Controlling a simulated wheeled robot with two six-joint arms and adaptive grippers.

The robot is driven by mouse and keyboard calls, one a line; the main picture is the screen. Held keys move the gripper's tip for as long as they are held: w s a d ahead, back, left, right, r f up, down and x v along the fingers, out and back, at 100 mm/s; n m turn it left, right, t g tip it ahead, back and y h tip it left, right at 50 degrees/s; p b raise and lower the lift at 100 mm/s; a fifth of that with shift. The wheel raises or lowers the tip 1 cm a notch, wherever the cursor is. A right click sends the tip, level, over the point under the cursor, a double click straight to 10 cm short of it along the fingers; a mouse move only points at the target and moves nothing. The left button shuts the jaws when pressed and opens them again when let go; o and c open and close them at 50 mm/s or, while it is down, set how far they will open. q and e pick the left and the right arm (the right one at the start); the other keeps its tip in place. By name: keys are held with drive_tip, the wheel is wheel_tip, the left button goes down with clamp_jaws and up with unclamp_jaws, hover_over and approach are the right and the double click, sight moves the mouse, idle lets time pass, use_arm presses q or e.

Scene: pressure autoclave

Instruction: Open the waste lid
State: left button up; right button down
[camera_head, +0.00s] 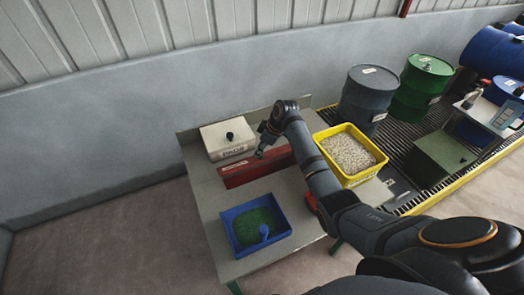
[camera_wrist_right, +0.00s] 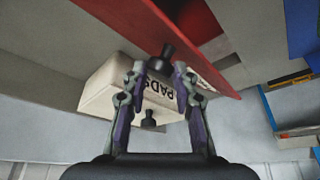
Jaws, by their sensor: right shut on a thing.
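A long red bin (camera_head: 245,170) with a pale label stands on the grey bench. In the wrist view its red surface (camera_wrist_right: 215,75) crosses the top as a slanted band. My right gripper (camera_head: 262,151) is over the bin's back edge. In the wrist view the right gripper (camera_wrist_right: 160,72) has its fingertips closed around a black knob (camera_wrist_right: 167,52) that stands against the red surface. The arm hides part of the bin, and I cannot tell whether its lid is raised. My left gripper is not in view.
A white PADS box (camera_head: 228,138) with its own black knob stands behind the bin. A blue tray (camera_head: 233,236) of green granules with a scoop is in front. A yellow tub (camera_head: 379,173) of pale granules is at right, with drums beyond.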

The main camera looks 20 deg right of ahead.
drive_tip(key=shift+w+d+r, duration=0.1)
drive_tip(key=shift+w, duration=0.3)
drive_tip(key=c, duration=1.4)
unclamp_jaws()
drive_tip(key=o, duration=0.3)
drive_tip(key=shift+w+d+f, duration=0.2)
drive_tip(key=shift+w+f, duration=0.05)
drive_tip(key=shift+f, duration=0.1)
drive_tip(key=shift+o, duration=0.2)
drive_tip(key=shift+s+a+r, duration=0.15)
drive_tip(key=shift+r, duration=0.05)
drive_tip(key=v, duration=1.2)
